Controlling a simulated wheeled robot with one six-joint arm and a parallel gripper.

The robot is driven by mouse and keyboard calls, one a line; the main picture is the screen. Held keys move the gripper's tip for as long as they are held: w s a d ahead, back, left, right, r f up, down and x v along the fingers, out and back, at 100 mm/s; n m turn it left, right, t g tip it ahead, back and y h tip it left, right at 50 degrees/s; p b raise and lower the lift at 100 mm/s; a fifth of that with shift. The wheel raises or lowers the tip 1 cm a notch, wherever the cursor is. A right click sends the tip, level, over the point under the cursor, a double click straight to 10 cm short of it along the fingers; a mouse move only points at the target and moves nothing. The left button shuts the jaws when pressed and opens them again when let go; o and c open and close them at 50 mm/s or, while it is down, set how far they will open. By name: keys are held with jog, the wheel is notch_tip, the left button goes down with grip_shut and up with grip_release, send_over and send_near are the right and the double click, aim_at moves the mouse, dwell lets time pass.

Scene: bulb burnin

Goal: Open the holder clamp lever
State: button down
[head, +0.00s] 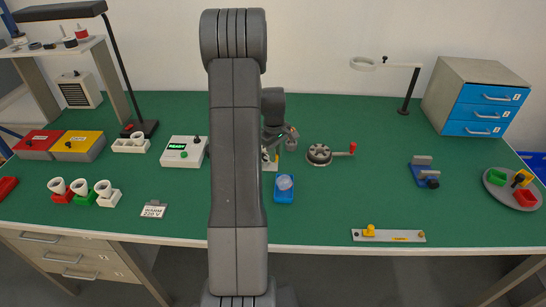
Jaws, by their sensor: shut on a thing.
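My gripper (275,140) is in the head view at the middle of the green table, just right of my arm, which partly covers it. It is low over a small holder with a pale base (269,165) and is shut on a small part there, apparently the clamp lever. The lever itself is mostly hidden by the gripper, so its angle cannot be told. A blue tray (284,197) with a clear, round bulb-like piece (284,183) stands just in front of the holder.
A grey crank wheel (319,154) with a red knob stands close on the right. A white box (184,152) with a READY display stands left of my arm. Several sockets and lidded boxes fill the left side.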

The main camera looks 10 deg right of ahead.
jog(key=n, duration=0.1)
jog(key=w+d+n, duration=0.1)
jog(key=n, duration=0.1)
jog(key=shift+b, duration=0.4)
jog(key=shift+w+d+n, duration=0.1)
jog(key=shift+w+n, duration=0.15)
jog(key=shift+n, duration=0.5)
jog(key=shift+w+d+n, duration=0.1)
jog(key=shift+w+n, duration=0.15)
jog(key=shift+n, duration=0.5)
jog(key=shift+b, duration=0.3)
jog(key=c, duration=1.3)
grip_release()
jog(key=r, duration=0.9)
jog(key=r+b, duration=0.1)
jog(key=r, duration=0.3)
jog(key=shift+s+a+r, duration=0.2)
jog(key=shift+s+r, duration=0.1)
jog(key=shift+r, duration=0.1)
